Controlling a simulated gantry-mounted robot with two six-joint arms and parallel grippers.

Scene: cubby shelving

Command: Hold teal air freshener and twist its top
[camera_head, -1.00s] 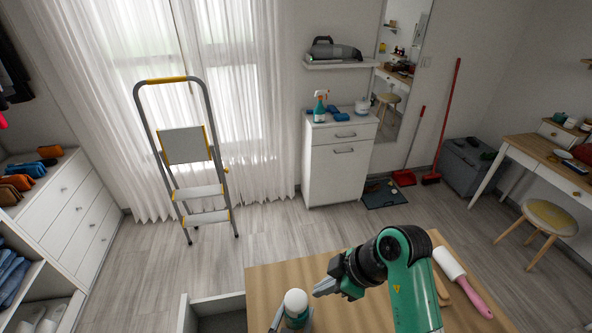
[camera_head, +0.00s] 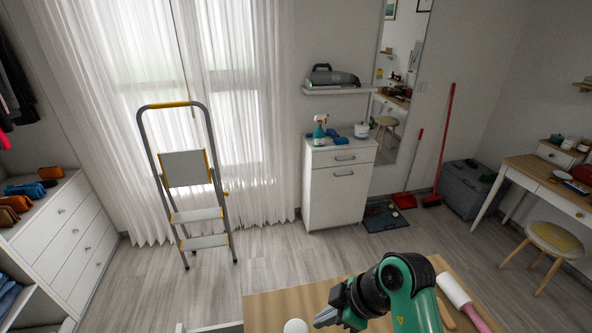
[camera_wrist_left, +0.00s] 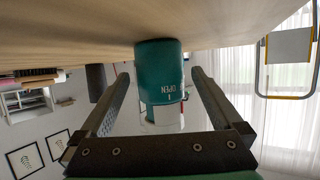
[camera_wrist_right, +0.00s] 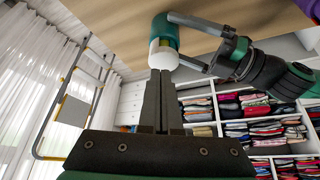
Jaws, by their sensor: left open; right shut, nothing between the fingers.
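The teal air freshener (camera_wrist_left: 160,75) stands on the wooden tabletop, and the left wrist view sees it upside down with "OPEN" lettering. My left gripper (camera_wrist_left: 160,92) is open, one finger on either side of it, with gaps showing. In the right wrist view the freshener's teal body (camera_wrist_right: 165,28) and white top (camera_wrist_right: 163,53) show between the left fingers. My right gripper (camera_wrist_right: 160,73) is shut and empty, its tips close to the white top; contact cannot be told. In the head view only the white top (camera_head: 295,326) shows, just left of my right gripper (camera_head: 327,317).
A pink-handled lint roller (camera_head: 462,297) lies on the tabletop (camera_head: 268,310) to the right of my right arm. A stepladder (camera_head: 186,180) and a white cabinet (camera_head: 340,190) stand well beyond the table. Open floor lies between.

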